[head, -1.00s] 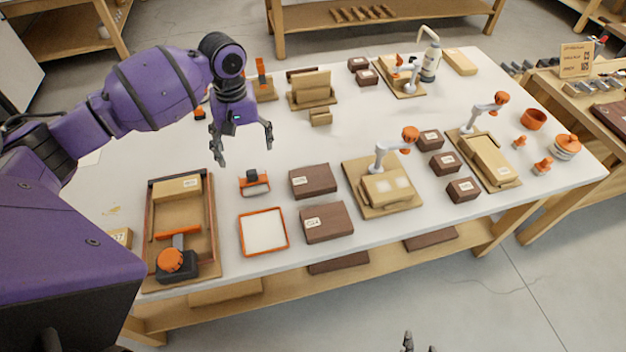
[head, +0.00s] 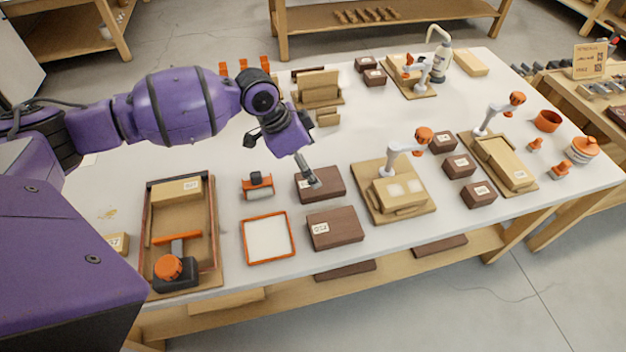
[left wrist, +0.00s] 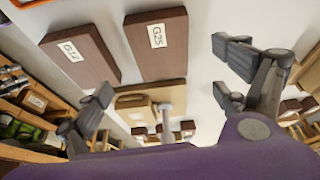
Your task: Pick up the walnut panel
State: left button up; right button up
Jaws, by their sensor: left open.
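Two large dark walnut panels with white labels lie flat on the bench, a far one (head: 331,190) and a near one (head: 335,229). In the left wrist view, the panel labelled G25 (left wrist: 160,58) lies between the lines of my fingers, and the other panel (left wrist: 88,56) is beside it to the left. My left gripper (head: 294,165) is open and empty, above the far panel. One finger overlaps that panel and partly covers its label; whether it touches cannot be told. The fingers also show spread in the left wrist view (left wrist: 163,74). My right gripper is out of view.
An orange-rimmed frame (head: 245,254) and a small orange-handled tool (head: 257,186) lie left of the panels. A wooden fixture (head: 365,205) with a clamp stands to the right. Smaller dark blocks (head: 459,166) lie beyond it. A tray (head: 215,265) is at the left.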

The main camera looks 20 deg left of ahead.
pick_arm(q)
jog(key=shift+w+d+m, duration=0.1)
jog(key=shift+w+m, duration=0.05)
jog(key=shift+m, duration=0.15)
jog(key=shift+d+f, duration=0.1)
jog(key=shift+f, duration=0.2)
jog(key=x, duration=0.7)
jog(key=shift+f, duration=0.1)
jog(key=shift+c, duration=0.3)
jog(key=c, duration=1.7)
